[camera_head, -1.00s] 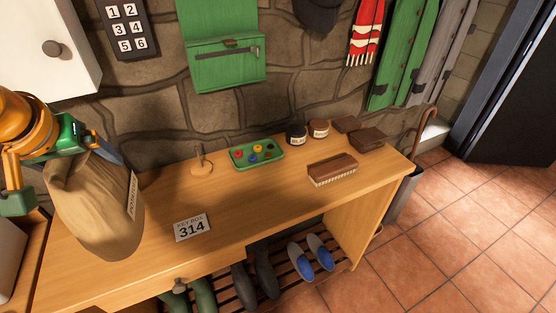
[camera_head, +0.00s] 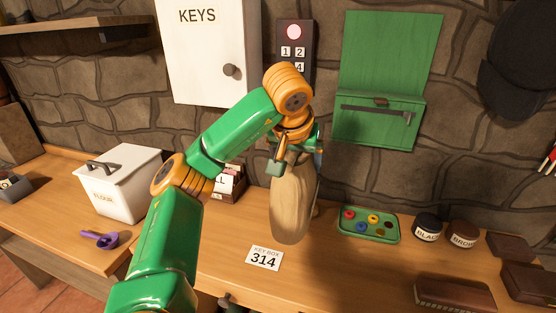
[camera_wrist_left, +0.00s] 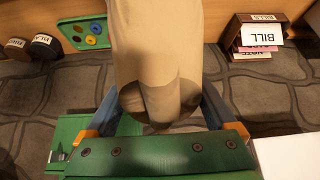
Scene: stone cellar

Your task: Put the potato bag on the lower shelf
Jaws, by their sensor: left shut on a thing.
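The potato bag (camera_head: 293,205) is a tall tan sack, hanging upright over the bench behind the 314 card. My left gripper (camera_head: 294,158) is shut on its top. The left wrist view shows the bag (camera_wrist_left: 155,50) between the blue fingers of my left gripper (camera_wrist_left: 165,108). Whether the bag's bottom touches the bench is hard to tell. A wooden wall shelf (camera_head: 75,26) shows at the upper left; I cannot tell whether it is the lower one.
On the bench (camera_head: 225,228) stand a flour bin (camera_head: 122,190), a purple scoop (camera_head: 100,239), a bill box (camera_head: 228,184), a token tray (camera_head: 368,226) and polish tins (camera_head: 428,228). The white key cabinet (camera_head: 208,55) and green wall box (camera_head: 380,115) hang behind.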

